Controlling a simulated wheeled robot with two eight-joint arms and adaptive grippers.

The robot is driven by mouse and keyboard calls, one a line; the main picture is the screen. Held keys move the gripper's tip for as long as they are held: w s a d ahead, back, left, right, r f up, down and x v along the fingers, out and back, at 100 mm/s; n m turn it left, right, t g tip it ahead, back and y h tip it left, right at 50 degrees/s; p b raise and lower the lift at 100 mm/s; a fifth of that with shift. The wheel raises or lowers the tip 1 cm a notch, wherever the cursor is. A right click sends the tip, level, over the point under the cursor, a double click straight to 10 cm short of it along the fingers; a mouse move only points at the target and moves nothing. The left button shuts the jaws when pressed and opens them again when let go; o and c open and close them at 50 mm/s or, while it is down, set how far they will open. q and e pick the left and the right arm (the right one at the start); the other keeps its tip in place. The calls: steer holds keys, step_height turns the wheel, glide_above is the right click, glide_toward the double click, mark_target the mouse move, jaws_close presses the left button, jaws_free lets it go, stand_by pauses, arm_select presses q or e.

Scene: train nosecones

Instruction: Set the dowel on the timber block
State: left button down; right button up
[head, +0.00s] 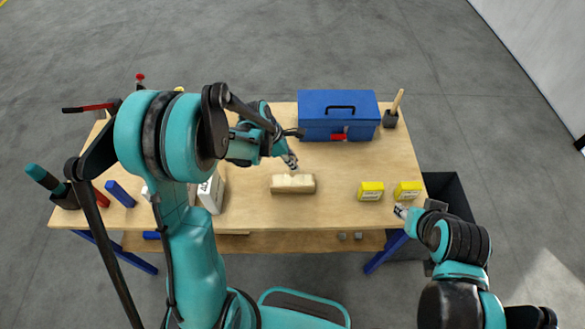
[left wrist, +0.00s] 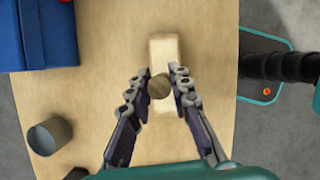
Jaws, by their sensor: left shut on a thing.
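The timber block (head: 293,184) is a pale wooden piece lying near the middle of the table; it also shows in the left wrist view (left wrist: 164,52). My left gripper (head: 291,161) is just beyond the block in the head view. In the left wrist view my left gripper (left wrist: 159,87) is shut on the dowel (left wrist: 159,86), a brown round wooden piece seen end-on between the fingertips. The dowel overlaps the block there; whether they touch I cannot tell. My right gripper (head: 401,211) is by the table's right front edge, its jaws too small to read.
A blue toolbox (head: 338,120) stands at the back right, beside a dark holder (head: 390,119) with a wooden handle. Two yellow boxes (head: 371,191) (head: 408,191) sit right of the block. A grey cup (left wrist: 50,135) shows in the left wrist view. Table space around the block is clear.

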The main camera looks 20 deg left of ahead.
arm_select(q)
step_height(320, 180, down, 4)
steer(key=shift+f+b, duration=0.1)
steer(key=shift+b, duration=0.25)
steer(key=c, duration=1.4)
jaws_free()
